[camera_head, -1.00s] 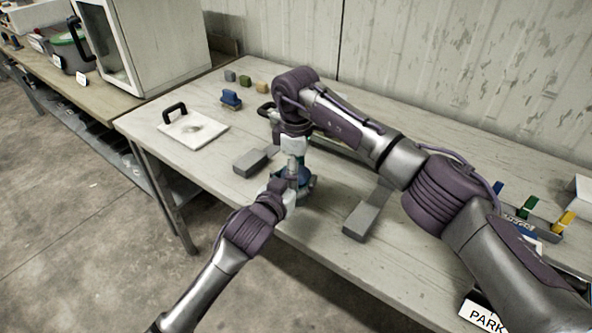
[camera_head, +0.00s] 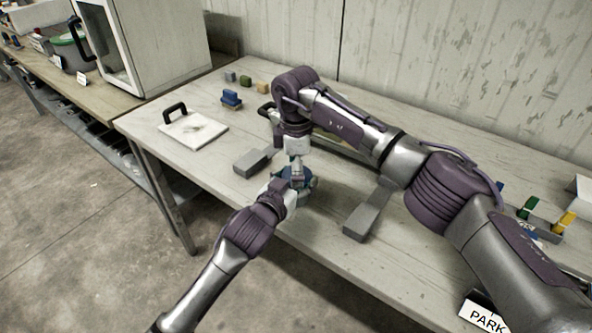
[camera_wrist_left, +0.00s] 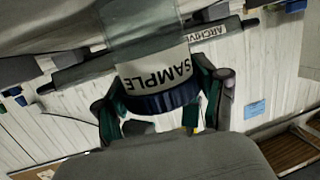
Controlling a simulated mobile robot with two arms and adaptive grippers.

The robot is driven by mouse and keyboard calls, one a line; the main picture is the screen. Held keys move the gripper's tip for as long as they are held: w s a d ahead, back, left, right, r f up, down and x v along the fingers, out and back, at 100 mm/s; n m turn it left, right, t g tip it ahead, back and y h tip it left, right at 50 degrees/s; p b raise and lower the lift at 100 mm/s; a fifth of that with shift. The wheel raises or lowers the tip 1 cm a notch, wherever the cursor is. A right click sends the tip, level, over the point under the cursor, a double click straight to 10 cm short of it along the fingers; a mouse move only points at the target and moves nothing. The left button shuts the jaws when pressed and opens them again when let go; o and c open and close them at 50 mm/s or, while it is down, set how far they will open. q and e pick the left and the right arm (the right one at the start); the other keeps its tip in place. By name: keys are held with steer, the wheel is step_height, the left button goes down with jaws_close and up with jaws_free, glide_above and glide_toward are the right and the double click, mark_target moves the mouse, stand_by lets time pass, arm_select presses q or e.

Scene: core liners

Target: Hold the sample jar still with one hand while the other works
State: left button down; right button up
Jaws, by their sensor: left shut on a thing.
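The sample jar (camera_wrist_left: 160,75) fills the middle of the left wrist view, with a white label reading SAMPLE and a dark blue band. In the head view only a blue-teal part of the jar (camera_head: 309,184) shows near the table's front edge. My left gripper (camera_head: 291,187) is shut on the jar from the front left. Its dark green finger pads flank the jar in the left wrist view (camera_wrist_left: 163,100). My right gripper (camera_head: 297,166) points down directly above the jar. Its fingers are small and partly hidden, so I cannot tell whether they are open.
Grey blocks lie on the table (camera_head: 365,280), one left of the jar (camera_head: 254,162) and one right (camera_head: 366,212). A white plate with a black handle (camera_head: 194,130) is at the left. Small coloured blocks (camera_head: 246,82) stand behind. A rack with coloured tabs (camera_head: 530,210) is at the right.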

arm_select(q)
steer(key=shift+w+a+f, duration=0.1)
steer(key=shift+a, duration=0.05)
arm_select(e)
steer(key=shift+d, duration=0.1)
step_height(320, 180, up, 4)
steer(key=shift+r, duration=0.15)
steer(key=r+m, duration=0.3)
steer(key=shift+a+r, duration=0.15)
steer(key=shift+a, duration=0.05)
steer(key=shift+c, duration=0.3)
steer(key=shift+m, duration=0.3)
step_height(320, 180, down, 8)
steer(key=shift+r, duration=0.15)
steer(key=shift+c, duration=0.2)
steer(key=c, duration=1.2)
steer(key=shift+o, duration=0.2)
steer(key=n, duration=0.3)
steer(key=shift+d+n, duration=0.1)
steer(key=shift+n, duration=0.2)
